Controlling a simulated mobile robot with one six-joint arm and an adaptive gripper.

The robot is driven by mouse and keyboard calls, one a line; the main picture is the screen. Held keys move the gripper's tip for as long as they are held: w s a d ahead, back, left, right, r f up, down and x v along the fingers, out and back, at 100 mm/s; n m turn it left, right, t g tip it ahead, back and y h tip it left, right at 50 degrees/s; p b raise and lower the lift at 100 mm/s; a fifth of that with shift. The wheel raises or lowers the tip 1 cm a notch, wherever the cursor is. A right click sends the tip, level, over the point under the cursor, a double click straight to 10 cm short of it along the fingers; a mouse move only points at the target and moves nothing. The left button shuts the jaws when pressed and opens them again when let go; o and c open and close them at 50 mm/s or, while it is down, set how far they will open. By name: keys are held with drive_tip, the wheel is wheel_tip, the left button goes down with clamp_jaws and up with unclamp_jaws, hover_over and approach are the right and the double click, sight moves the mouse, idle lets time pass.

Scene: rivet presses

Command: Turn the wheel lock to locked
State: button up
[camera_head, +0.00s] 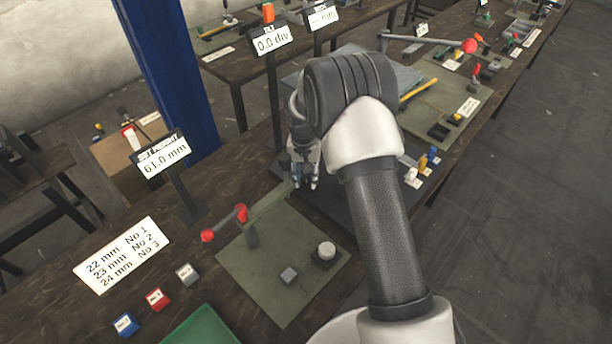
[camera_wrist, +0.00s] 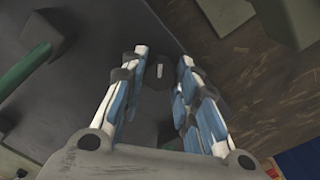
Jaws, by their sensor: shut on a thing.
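My gripper (camera_head: 305,183) reaches down at the back edge of a green-grey mat, beside a dark base plate; it also shows in the wrist view (camera_wrist: 162,62). Its two white and blue fingers are shut on a small dark knob (camera_wrist: 157,76) with a pale mark on it. The knob appears to be the wheel lock, but I cannot read its position. In the head view my arm and fingers hide it. A green bar with a dark block (camera_wrist: 42,36) shows at the left of the wrist view.
A sign reading 61.0 mm (camera_head: 163,155) and one reading 0.0 div (camera_head: 272,41) stand nearby. Coloured blocks (camera_head: 155,298) lie front left. A blue column (camera_head: 172,75) rises behind.

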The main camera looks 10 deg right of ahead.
sight(305, 178)
idle(0.3)
drive_tip(key=o, duration=1.1)
drive_tip(key=shift+r, duration=0.1)
wheel_tip(305, 178, up, 7)
drive_tip(key=shift+a+r, duration=0.15)
drive_tip(key=shift+r, duration=0.05)
